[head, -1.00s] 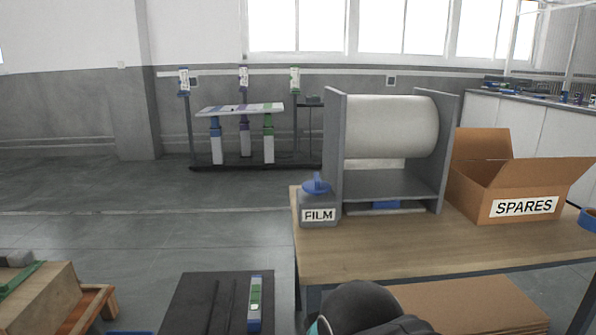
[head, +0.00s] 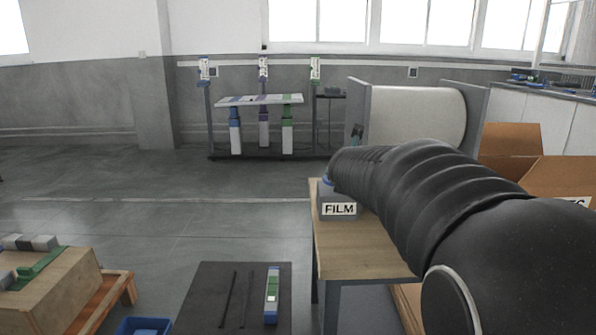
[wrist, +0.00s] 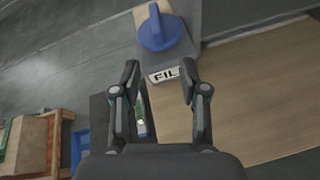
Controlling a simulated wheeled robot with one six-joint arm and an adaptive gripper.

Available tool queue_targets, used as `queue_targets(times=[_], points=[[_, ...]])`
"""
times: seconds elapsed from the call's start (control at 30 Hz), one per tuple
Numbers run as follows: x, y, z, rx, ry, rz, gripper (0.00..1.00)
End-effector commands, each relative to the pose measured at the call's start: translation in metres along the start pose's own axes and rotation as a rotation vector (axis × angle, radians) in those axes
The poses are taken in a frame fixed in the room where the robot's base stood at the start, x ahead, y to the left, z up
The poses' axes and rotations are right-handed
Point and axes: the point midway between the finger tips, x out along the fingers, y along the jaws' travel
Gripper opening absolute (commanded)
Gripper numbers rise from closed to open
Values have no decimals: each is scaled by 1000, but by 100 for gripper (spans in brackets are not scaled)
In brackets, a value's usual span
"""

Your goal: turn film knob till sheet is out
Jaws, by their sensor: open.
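A grey box labelled FILM (head: 338,205) stands at the table's left end. In the wrist view the blue film knob (wrist: 160,27) sits on top of the FILM box, with a raised bar across it. My gripper (wrist: 160,78) is open and empty, with its fingers apart below the knob in that view and not touching it. In the head view my arm hides most of the knob and the dispenser's lower part, so any sheet there is hidden.
A lift-column stand (head: 262,100) is at the back. Open floor lies between.

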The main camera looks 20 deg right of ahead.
Motion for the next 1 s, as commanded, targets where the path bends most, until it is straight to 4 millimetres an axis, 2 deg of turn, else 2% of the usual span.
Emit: queue_targets(times=[0.1,0.23,0.37,0.8,1.0], points=[[18,2,7,-156,-19,19,44],[27,3,10,-226,-28,26,44],[40,4,10,-234,-28,27,44],[116,6,11,-229,-26,27,44],[144,7,13,-228,-28,27,44]])
